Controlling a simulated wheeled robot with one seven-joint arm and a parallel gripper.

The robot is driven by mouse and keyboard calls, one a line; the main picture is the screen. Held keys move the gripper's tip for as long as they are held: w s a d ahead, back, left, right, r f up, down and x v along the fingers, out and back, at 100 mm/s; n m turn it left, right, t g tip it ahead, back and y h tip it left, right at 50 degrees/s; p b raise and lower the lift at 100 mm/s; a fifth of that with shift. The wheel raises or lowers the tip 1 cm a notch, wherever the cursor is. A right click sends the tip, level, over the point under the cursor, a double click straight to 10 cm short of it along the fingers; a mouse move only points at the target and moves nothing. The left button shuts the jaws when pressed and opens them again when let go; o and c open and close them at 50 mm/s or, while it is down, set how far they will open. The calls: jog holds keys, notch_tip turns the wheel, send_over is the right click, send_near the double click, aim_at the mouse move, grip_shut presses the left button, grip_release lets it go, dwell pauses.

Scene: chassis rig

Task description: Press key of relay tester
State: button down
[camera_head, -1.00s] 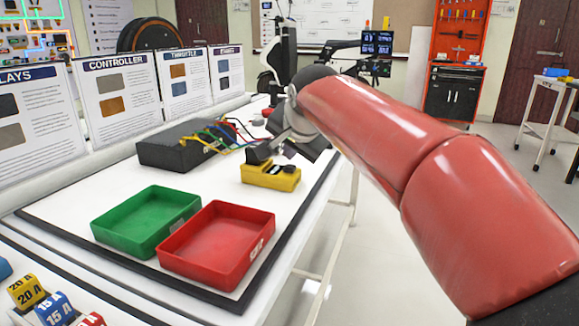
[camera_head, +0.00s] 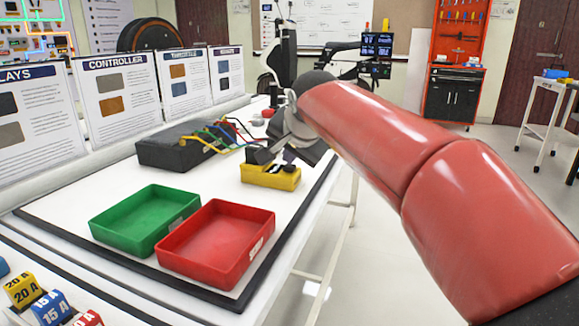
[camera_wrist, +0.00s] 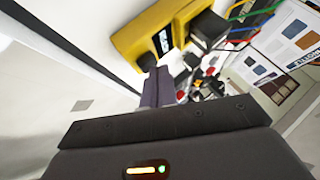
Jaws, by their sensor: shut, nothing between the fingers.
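The relay tester (camera_head: 270,178) is a yellow box on the white bench, right of the wired black box. In the wrist view, the tester (camera_wrist: 135,42) shows a small dark display (camera_wrist: 162,41) and a round black key (camera_wrist: 147,61) near one end. A black block (camera_wrist: 208,29), which looks like a relay, stands at its other end. My gripper (camera_wrist: 150,72) is shut and empty, its fingertips right at the key and partly covering it. I cannot tell whether they touch it. In the head view, my gripper (camera_head: 291,158) is over the tester's right end, its tips hard to make out.
A black box (camera_head: 172,150) with coloured wires is left of the tester. A green tray (camera_head: 146,240) and a red tray (camera_head: 212,274) are in front. Standing information cards (camera_head: 120,88) line the bench's back. Numbered fuse-like blocks (camera_head: 50,306) sit at the near left.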

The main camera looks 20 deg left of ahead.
aim_at(291, 168)
jog(key=shift+f, duration=0.3)
jog(key=shift+r, duration=0.1)
dwell(0.3)
jog(key=shift+r+p, duration=0.7)
jog(key=shift+r, duration=0.1)
notch_tip(291, 168, up, 5)
jog(key=p, duration=0.4)
jog(key=shift+r+p, duration=0.1)
jog(key=shift+p, duration=0.3)
jog(key=shift+d, duration=0.1)
